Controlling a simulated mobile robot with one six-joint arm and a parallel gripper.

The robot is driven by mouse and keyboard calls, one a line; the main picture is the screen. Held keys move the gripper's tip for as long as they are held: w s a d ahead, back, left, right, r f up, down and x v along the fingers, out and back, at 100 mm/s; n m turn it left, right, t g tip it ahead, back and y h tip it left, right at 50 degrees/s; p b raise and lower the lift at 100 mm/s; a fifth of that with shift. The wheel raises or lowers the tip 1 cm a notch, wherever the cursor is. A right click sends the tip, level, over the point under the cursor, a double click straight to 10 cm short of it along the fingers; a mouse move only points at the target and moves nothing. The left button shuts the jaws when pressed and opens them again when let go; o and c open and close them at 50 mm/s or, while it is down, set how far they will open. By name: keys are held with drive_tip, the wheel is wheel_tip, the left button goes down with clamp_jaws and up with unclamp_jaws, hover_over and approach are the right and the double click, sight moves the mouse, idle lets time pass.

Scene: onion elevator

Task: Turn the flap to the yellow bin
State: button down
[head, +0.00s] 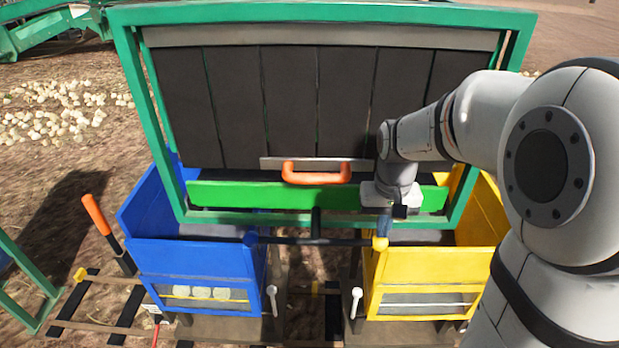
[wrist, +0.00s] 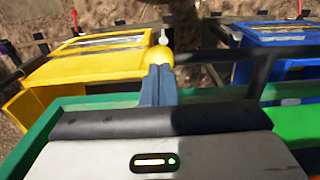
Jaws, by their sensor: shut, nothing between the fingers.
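A dark crossbar (head: 285,241) runs level between the bins, with a blue knob (head: 250,238) at its left end and a yellow knob (head: 380,244) at its right end. A short post joins it in the middle; which way the flap itself is turned is hidden. The yellow bin (head: 400,270) stands at right and the blue bin (head: 200,258) at left. My gripper (head: 384,230) points down, shut and empty, right at the yellow knob. In the wrist view, the shut fingertips (wrist: 160,68) meet or overlap the yellow knob (wrist: 161,40); contact is unclear.
A green frame with dark slats (head: 290,95) rises behind the bar. An orange handle (head: 316,174) and a bright green board (head: 240,195) sit close left of my gripper. An orange-gripped lever (head: 96,214) stands at far left. White levers (head: 356,300) hang between the bins.

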sight(380, 241)
drive_tip(key=shift+f+b, duration=1.6)
drive_tip(key=shift+f, duration=0.9)
drive_tip(key=shift+r, duration=0.2)
drive_tip(key=shift+s+r, duration=0.1)
drive_tip(key=shift+r, duration=0.05)
drive_tip(key=s+r+p, duration=0.4)
drive_tip(key=shift+s+r, duration=0.35)
drive_tip(key=shift+s, duration=0.05)
drive_tip(key=shift+s+r, duration=0.1)
